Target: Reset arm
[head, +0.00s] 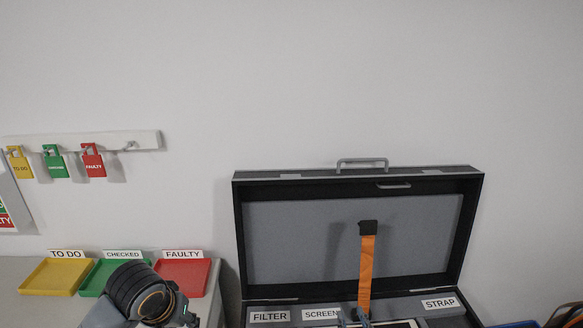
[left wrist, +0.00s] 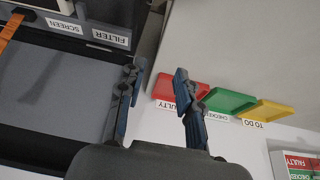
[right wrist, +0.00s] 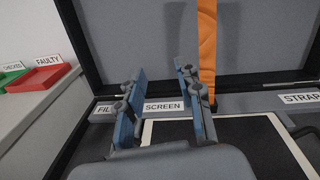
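My left gripper (left wrist: 155,85) is open in the left wrist view, with nothing between its fingers. It is near the FAULTY tray and the case. In the head view a dark part of my arm covers part of the green tray. My right gripper (right wrist: 160,85) is open and empty over the case, in front of the SCREEN label (right wrist: 164,106). The orange strap (head: 366,270) hangs from a black patch on the open lid; it also shows just behind the right finger in the right wrist view (right wrist: 207,45). A white-edged screen panel (right wrist: 235,150) lies in the case below my right gripper.
The open case (head: 240,240) stands at the right, with FILTER and STRAP (head: 440,303) labels. Yellow TO DO (head: 55,278), green CHECKED (head: 92,284) and red FAULTY (head: 185,275) trays sit on the left counter. Yellow, green and red tags hang from a wall rail (head: 130,139).

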